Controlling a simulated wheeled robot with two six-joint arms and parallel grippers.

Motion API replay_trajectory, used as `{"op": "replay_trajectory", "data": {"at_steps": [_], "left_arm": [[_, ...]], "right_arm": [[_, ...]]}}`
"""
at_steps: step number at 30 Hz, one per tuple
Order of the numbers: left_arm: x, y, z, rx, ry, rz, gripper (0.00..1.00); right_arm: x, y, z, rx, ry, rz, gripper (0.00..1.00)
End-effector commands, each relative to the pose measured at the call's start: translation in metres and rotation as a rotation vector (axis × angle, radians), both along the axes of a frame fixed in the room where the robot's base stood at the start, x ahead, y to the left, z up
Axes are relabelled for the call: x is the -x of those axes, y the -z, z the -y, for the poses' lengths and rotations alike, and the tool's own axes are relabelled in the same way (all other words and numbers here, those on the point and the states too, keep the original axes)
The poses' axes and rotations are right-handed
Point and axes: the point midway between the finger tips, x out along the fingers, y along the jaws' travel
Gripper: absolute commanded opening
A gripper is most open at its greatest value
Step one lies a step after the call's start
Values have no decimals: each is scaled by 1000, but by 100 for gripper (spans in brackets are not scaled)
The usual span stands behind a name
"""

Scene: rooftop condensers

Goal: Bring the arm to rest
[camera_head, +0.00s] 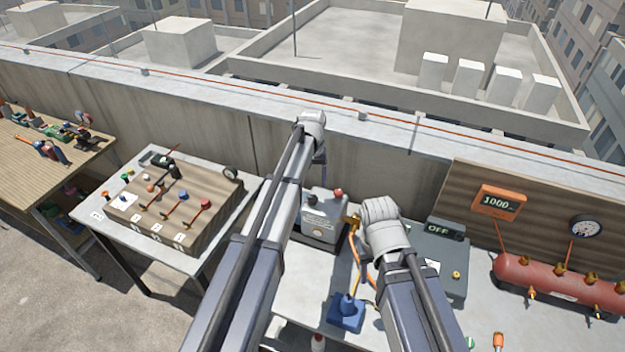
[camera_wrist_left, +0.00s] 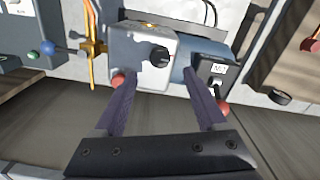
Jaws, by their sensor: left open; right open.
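My left arm (camera_head: 262,225) reaches up from the bottom of the head view, its wrist (camera_head: 312,122) bent over above the grey machine box. My left gripper (camera_wrist_left: 160,82) is open in the left wrist view, with nothing held between its two dark fingers. The fingers point toward the grey machine box (camera_wrist_left: 135,48) with a black knob; whether they touch it I cannot tell. My right arm (camera_head: 415,305) comes in from the bottom, with its wrist (camera_head: 382,222) above the bench. Its gripper is hidden behind the arm.
The grey machine box (camera_head: 326,222) and a blue device (camera_head: 345,312) with an orange hose stand close to both arms. A red tank (camera_head: 560,283) lies at right. A tool board (camera_head: 215,222) rests on the left table, and the parapet (camera_head: 215,118) runs behind.

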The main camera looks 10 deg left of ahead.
Motion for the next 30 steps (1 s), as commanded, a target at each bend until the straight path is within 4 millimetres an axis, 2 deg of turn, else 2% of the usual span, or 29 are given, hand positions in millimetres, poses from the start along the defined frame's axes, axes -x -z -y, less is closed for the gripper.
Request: {"op": "replay_trajectory", "data": {"at_steps": [1, 11, 14, 17, 21, 24, 27, 30], "left_arm": [[0, -4, 0, 0, 0, 0, 74], [2, -2, 1, 0, 2, 0, 74], [22, 7, 12, -5, 26, -3, 74], [70, 25, 34, -18, 87, -11, 74], [154, 53, 65, -46, 202, -24, 74], [208, 69, 78, -66, 278, -33, 74], [250, 82, 86, -82, 342, -38, 74], [278, 89, 89, -95, 385, -43, 74]], "right_arm": [[0, -4, 0, 0, 1, 0, 50], [0, -2, 0, 0, 1, 0, 50], [0, 7, 0, 0, 1, 0, 50], [0, 25, 0, 0, -1, 0, 50], [0, 53, 0, 1, -4, 0, 50], [0, 70, 0, 1, -6, 0, 50], [0, 83, 0, 2, -8, 0, 50], [0, 90, 0, 2, -9, 0, 50]]}}
